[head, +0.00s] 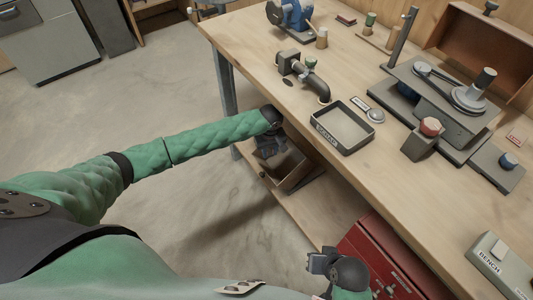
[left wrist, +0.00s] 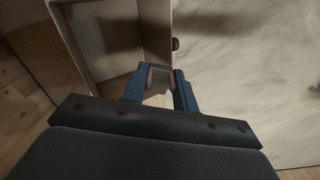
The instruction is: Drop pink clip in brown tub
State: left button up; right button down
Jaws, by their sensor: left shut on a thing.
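My left gripper (head: 270,148) is beside the bench's front edge, low over a brown open tub (head: 284,180) on the lower shelf. In the left wrist view the tub (left wrist: 156,25) lies beyond my left fingers (left wrist: 161,78), which are near its corner. The fingers are nearly together on a small, shaded piece with reddish-pink edges, apparently the pink clip (left wrist: 150,77); most of it is hidden between them. In the head view the clip cannot be made out. My right gripper (head: 320,262) is at the bottom, and its jaws are not clear.
The wooden bench top holds a dark tray (head: 342,143), a pipe fitting (head: 318,86), a blue machine (head: 291,17) and a grey machine (head: 450,90). A red drawer cabinet (head: 385,262) stands under the bench, right of the tub. Floor to the left is clear.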

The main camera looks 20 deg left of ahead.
pick_arm(q)
jog(key=shift+w+d+f, duration=0.4)
jog(key=shift+w+d, duration=0.3)
jog(key=shift+w, duration=0.15)
jog(key=shift+w+d+f, duration=0.4)
jog(key=shift+w+d, duration=0.25)
jog(key=shift+w, duration=0.2)
jog(key=o, duration=1)
jog(key=shift+r, duration=0.1)
notch_tip(320, 180, up, 8)
jog(key=shift+f, duration=0.2)
pick_arm(e)
jog(key=shift+f, duration=0.5)
jog(key=shift+w, duration=0.1)
